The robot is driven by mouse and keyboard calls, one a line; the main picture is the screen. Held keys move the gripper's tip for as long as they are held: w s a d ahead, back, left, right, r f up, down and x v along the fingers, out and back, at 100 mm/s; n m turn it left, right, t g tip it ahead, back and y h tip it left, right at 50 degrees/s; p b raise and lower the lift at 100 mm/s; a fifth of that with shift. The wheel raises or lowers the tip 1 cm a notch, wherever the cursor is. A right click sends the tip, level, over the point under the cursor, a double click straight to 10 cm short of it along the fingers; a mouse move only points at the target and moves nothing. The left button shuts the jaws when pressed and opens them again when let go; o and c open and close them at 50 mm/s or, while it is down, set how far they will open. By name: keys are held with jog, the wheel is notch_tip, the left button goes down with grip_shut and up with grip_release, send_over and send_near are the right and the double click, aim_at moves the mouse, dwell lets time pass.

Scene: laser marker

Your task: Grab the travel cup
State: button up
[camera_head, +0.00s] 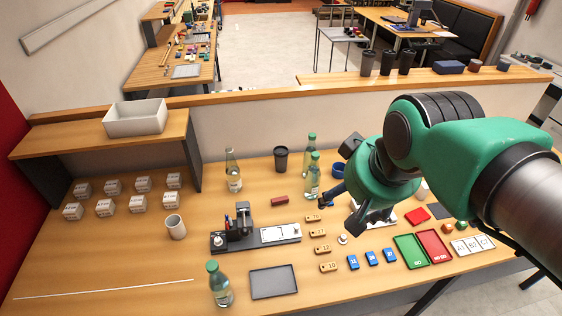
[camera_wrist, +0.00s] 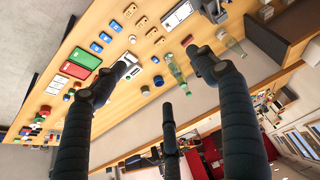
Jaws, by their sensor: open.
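A black travel cup (camera_head: 281,158) stands upright near the back of the wooden table, between clear bottles in the head view. I cannot make it out in the wrist view, where a dark finger may cover it. My gripper (camera_head: 340,208) is above the right part of the table, to the right of and apart from the cup. In the wrist view my gripper (camera_wrist: 158,60) has its dark fingers spread wide, with nothing between them.
Green-capped bottles (camera_head: 312,176) stand between the cup and my gripper; another bottle (camera_head: 233,171) is left of the cup. A marker device (camera_head: 257,236) and red block (camera_head: 280,200) lie in front. Several dark cups (camera_head: 387,63) stand on the back ledge.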

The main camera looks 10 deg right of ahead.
jog(key=w+r+n+g+p, duration=0.15)
jog(key=w+r, duration=0.25)
jog(key=w, duration=1.2)
jog(key=n+g+p, duration=0.4)
jog(key=n+p, duration=0.3)
send_over(281, 150)
jog(key=f, duration=3)
jog(key=shift+s+f, duration=0.1)
jog(key=shift+s, duration=0.25)
jog(key=shift+w+f, duration=0.2)
jog(key=shift+f, duration=0.3)
jog(key=shift+f, duration=0.15)
jog(key=shift+f, duration=4.2)
